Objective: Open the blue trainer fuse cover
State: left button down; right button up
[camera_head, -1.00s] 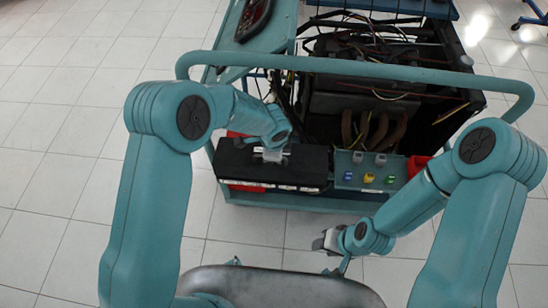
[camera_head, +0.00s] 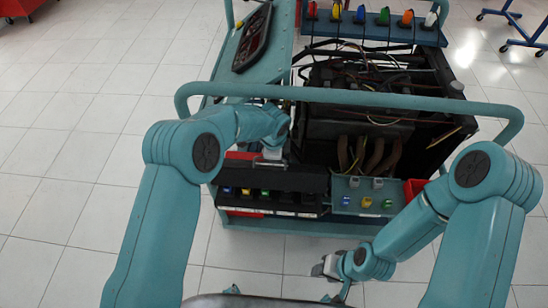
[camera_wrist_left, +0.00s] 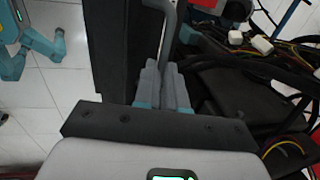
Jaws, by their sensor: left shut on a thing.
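The blue trainer (camera_head: 300,227) is a teal cart with an exposed engine. Its black fuse cover (camera_head: 308,181) is tilted up at the front left, above a row of small blue, yellow and green fuses (camera_head: 246,191). My left gripper (camera_head: 272,153) is at the cover's upper edge. In the left wrist view, my left gripper's fingers (camera_wrist_left: 164,88) are shut on the cover's grey handle (camera_wrist_left: 168,28), beside a dark panel.
A teal rail (camera_head: 340,97) crosses above the cart. A panel with coloured fuses (camera_head: 367,203) and a red bin (camera_head: 414,188) sit right of the fuse box. Loose wires (camera_wrist_left: 262,42) lie near my left gripper. Open tiled floor (camera_head: 60,210) is at the left.

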pick_arm(q)
jog(key=shift+s+f, duration=0.1)
jog(key=shift+f, duration=0.05)
jog(key=c, duration=1.4)
grip_release()
jog(key=shift+c, duration=0.2)
jog(key=shift+o, duration=1.2)
